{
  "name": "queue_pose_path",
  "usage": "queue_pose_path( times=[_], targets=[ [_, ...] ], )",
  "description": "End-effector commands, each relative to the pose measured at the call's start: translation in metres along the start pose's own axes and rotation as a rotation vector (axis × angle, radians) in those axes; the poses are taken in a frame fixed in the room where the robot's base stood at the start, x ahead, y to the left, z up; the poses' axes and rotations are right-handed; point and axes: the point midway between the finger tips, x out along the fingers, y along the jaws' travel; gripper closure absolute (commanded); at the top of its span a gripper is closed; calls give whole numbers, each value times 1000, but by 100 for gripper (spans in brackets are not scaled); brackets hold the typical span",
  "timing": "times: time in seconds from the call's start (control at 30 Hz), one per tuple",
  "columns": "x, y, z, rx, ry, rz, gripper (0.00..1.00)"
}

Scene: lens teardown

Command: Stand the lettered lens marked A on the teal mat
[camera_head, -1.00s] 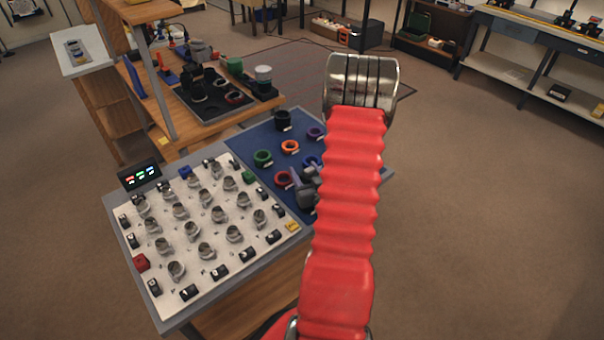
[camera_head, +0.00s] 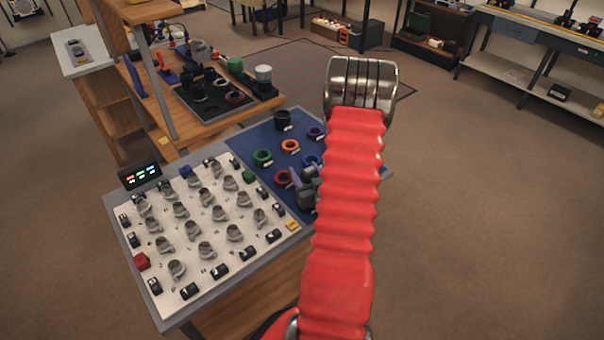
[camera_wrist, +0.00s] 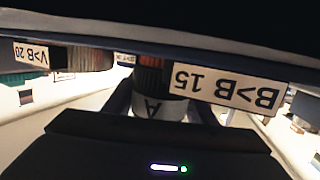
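The lettered lens A (camera_wrist: 158,107) shows in the wrist view as a pale band with a dark A, below a dark and red ribbed part. Dark bluish fingers of my gripper (camera_wrist: 160,112) stand on either side of it; whether they touch it is unclear. In the head view my gripper (camera_head: 306,186) is low over the blue mat (camera_head: 246,146), partly hidden by my red arm. Lens A cannot be made out there. No mat in the head view is clearly teal.
Colored rings, including a green ring (camera_head: 263,158) and an orange ring (camera_head: 290,146), lie on the blue mat. A white board (camera_head: 205,235) with several grey rings is to its left. In the wrist view, a "B>B 15" label (camera_wrist: 228,87) is close by.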

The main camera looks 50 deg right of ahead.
Motion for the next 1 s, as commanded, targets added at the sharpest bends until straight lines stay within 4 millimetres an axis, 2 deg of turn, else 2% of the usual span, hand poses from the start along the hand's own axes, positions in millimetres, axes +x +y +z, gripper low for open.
queue_pose_path(
  times=[0.03,0.27,0.6,1.0],
  targets=[
    [-2,-1,12,17,-30,3,34],
    [-2,-1,12,19,-31,5,31],
    [-4,0,0,17,-28,7,31],
    [-66,0,-5,12,-22,5,31]
  ],
)
